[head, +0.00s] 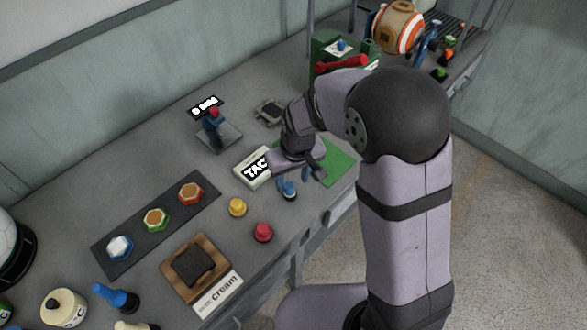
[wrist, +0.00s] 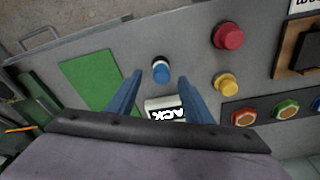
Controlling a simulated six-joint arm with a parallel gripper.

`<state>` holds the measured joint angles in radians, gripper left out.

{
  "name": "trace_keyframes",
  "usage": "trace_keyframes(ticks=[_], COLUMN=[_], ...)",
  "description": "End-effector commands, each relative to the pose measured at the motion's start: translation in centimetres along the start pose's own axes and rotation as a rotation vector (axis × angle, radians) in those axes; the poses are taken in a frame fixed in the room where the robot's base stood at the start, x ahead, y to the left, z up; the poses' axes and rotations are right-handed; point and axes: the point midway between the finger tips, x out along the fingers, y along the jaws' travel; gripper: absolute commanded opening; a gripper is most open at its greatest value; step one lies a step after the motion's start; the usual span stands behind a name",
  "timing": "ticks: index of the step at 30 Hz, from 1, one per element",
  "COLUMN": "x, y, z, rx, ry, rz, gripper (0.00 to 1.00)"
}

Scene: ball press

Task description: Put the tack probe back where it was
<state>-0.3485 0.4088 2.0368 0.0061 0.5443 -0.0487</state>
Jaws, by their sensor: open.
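A blue-topped knob with a pale base (wrist: 161,72) stands upright on the bench, between the lines of my fingers in the wrist view. It also shows in the head view (head: 290,188), partly hidden by my gripper. I cannot tell for certain whether it is the tack probe. A white block lettered "TAC" (head: 253,168) lies beside it, left of my gripper in the head view. The block also shows low between the fingers in the wrist view (wrist: 165,106). My gripper (wrist: 161,78) is open and empty, pointing down over the bench.
A green mat (head: 338,164) lies right of the block. A yellow knob (head: 237,207) and a red knob (head: 263,232) stand nearby. A dark strip (head: 137,236) holds hexagonal pieces. A red-topped stand (head: 213,130) is behind. The bench between them is bare.

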Motion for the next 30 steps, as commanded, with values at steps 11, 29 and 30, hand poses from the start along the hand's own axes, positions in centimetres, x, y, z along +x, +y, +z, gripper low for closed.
trace_keyframes(ticks=[11, 29, 30], x=[-5.1, -6.4, -6.5], y=[0.0, 3.5, 4.2], z=[-0.1, 5.5, 7.2], rx=[0.000, 0.117, 0.151], ry=[0.002, -0.043, -0.056], rz=[0.000, 0.013, 0.016], gripper=[0.47, 0.47, 0.47])
